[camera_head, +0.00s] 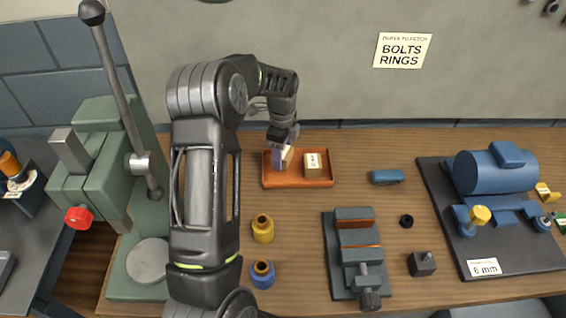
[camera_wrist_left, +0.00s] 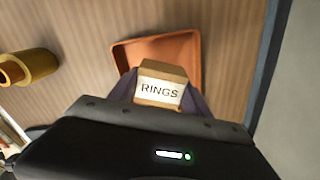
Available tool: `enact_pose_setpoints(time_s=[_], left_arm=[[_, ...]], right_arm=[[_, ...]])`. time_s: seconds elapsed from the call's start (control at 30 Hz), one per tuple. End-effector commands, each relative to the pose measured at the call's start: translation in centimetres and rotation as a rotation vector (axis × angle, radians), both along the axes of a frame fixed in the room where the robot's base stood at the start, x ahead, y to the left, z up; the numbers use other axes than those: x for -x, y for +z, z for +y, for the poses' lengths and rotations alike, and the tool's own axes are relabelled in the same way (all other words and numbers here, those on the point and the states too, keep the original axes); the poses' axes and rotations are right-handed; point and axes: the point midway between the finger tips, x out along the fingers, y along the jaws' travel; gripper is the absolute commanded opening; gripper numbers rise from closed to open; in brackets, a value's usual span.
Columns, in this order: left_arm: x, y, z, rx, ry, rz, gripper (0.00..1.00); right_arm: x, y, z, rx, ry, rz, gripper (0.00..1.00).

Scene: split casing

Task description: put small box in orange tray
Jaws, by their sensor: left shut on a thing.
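The orange tray (camera_head: 298,182) lies on the wooden bench near the wall. A small tan box (camera_head: 313,164) with a white label stands in its right half. My left gripper (camera_head: 284,156) is over the tray's left half, shut on another small box (camera_head: 288,154). In the left wrist view this held box (camera_wrist_left: 161,86) is cardboard-brown with a white label reading RINGS, between my fingers. The tray (camera_wrist_left: 185,48) shows behind it. I cannot tell whether the held box touches the tray floor. My right gripper is not in view.
A yellow ring-shaped part (camera_head: 262,229) and a blue one (camera_head: 263,274) stand in front of the tray. A vise (camera_head: 357,255), a blue block (camera_head: 387,177) and a blue motor (camera_head: 495,170) are to the right. A green lever press (camera_head: 105,180) stands left.

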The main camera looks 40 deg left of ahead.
Motion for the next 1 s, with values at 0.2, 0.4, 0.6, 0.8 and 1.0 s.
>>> enact_pose_setpoints(time_s=[0.2, 0.4, 0.6, 0.8, 1.0], left_arm=[[-0.1, 0.1, 0.0, -0.001, 0.000, -0.002, 0.03], [0.0, -1.7, 0.0, 0.000, -0.001, 0.001, 0.03], [-0.1, -3.8, 0.0, -0.001, -0.001, -0.002, 0.03], [-0.1, -3.7, 0.0, -0.001, -0.001, -0.002, 0.03], [0.0, -4.1, 0.0, 0.000, 0.000, -0.001, 0.58]], right_arm=[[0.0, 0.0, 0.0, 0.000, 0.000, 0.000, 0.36], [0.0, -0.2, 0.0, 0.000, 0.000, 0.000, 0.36], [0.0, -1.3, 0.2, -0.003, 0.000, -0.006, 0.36], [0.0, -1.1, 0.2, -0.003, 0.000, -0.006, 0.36], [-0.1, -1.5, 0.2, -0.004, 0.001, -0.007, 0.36]])
